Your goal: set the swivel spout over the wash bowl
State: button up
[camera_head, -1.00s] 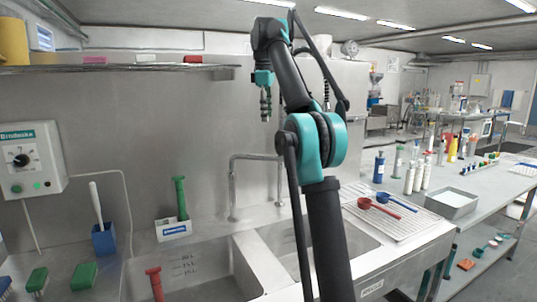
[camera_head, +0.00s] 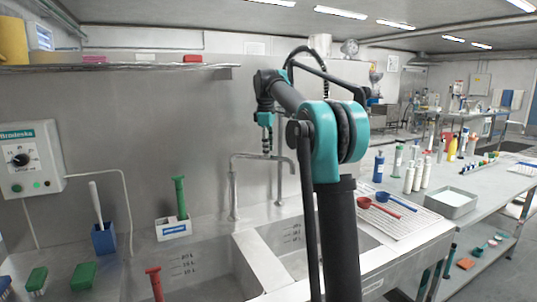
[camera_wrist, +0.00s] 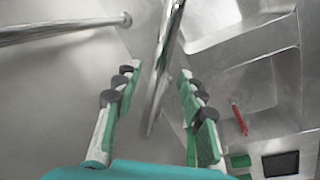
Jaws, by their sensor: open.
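The swivel spout (camera_head: 255,156) is a bent chrome tube at the back of the sink, with a long level stretch and upright stretches at left and right. Its polished tube (camera_wrist: 162,60) also runs between my fingers in the wrist view. My gripper (camera_head: 267,150) points down at the level stretch. In the wrist view my gripper (camera_wrist: 158,85) is open, with a finger either side of the tube and gaps visible. The sink has a left basin (camera_head: 200,268) with volume marks and a right basin (camera_head: 300,255); I cannot tell which is the wash bowl.
A red-handled tool (camera_head: 154,282) stands in the left basin. A green-handled brush (camera_head: 180,198) stands in a white holder behind it. A blue holder (camera_head: 104,238) and green brushes are at left. Red and blue scoops (camera_head: 378,208) lie on the right drainboard. A shelf (camera_head: 130,68) hangs above.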

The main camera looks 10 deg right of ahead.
jog(key=shift+w+d+f, duration=0.1)
jog(key=shift+w+f, duration=0.1)
jog(key=shift+f, duration=0.95)
jog(key=shift+c, duration=0.5)
grip_shut()
